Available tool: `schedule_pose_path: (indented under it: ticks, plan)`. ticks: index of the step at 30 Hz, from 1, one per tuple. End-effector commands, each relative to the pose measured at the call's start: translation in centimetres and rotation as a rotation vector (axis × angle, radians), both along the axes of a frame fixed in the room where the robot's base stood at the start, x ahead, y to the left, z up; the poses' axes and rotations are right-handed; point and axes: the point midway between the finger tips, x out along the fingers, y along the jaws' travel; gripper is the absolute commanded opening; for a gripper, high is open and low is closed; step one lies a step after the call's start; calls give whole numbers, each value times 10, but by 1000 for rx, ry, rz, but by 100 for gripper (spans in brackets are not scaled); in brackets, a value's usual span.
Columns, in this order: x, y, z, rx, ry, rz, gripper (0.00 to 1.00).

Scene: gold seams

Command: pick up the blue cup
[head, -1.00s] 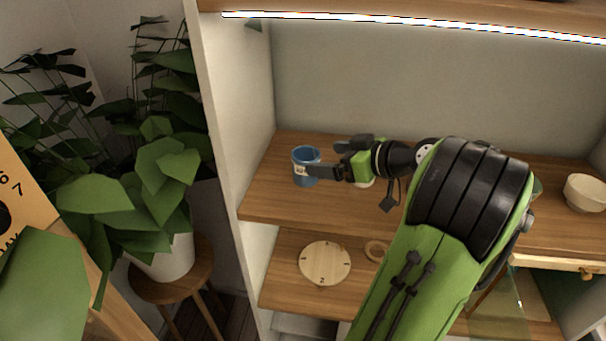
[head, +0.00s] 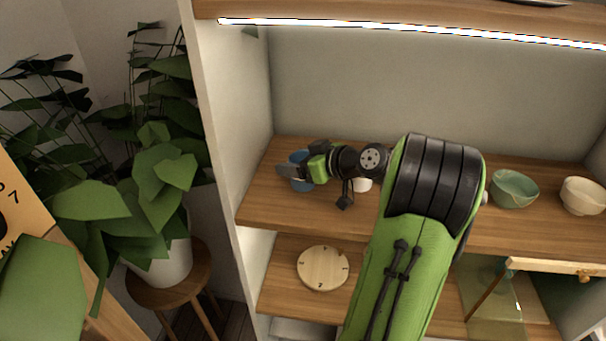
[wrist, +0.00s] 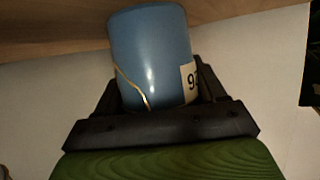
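The blue cup (head: 301,156) stands near the left end of the wooden shelf, partly hidden by my gripper (head: 287,171). In the wrist view the cup (wrist: 150,55) shows large, with a gold seam and a pale label bearing dark figures. The fingers of my gripper (wrist: 157,95) lie on either side of the cup, which fills most of the space between them. No firm grip shows, and the gripper appears open around it. The cup still seems to rest on the shelf.
A white vessel (head: 362,185) stands close beneath my wrist, partly hidden. A green bowl (head: 514,190) and a cream bowl (head: 583,196) stand at the right. The cabinet's left side wall (head: 236,120) is near the cup. A round wooden disc (head: 322,268) is on the lower shelf.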

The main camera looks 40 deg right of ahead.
Motion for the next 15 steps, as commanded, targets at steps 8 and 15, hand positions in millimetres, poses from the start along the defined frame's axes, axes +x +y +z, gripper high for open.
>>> schedule_pose_path:
  ticks: [8, 15]
  plan:
    - [0, 0, 0, 0, 0, 0, 33]
    - [-3, 0, 6, -3, 0, -1, 33]
